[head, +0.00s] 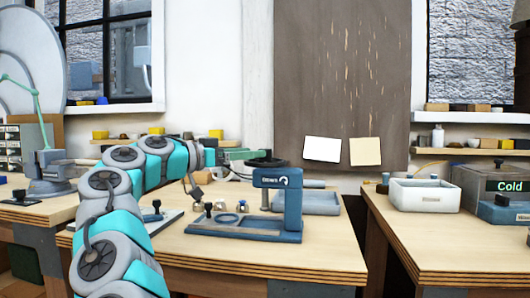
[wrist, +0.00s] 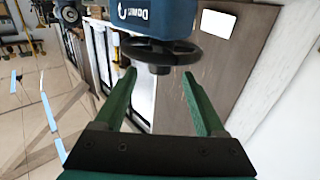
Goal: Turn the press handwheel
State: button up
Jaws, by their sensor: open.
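The press (head: 278,200) is a blue C-shaped frame on a flat base, standing on the middle workbench. My gripper (head: 235,155) reaches in from the left at the handwheel's height. In the wrist view my gripper (wrist: 158,76) has two green fingers, spread apart, with nothing held. Whether a finger touches the wheel rim cannot be told.
A grey-blue tray (head: 320,202) stands behind the press at the right.

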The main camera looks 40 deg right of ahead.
aim_at(265, 158)
jog(key=shift+s+d, duration=0.2)
jog(key=shift+d, duration=2.55)
jog(key=shift+c, duration=0.3)
grip_shut()
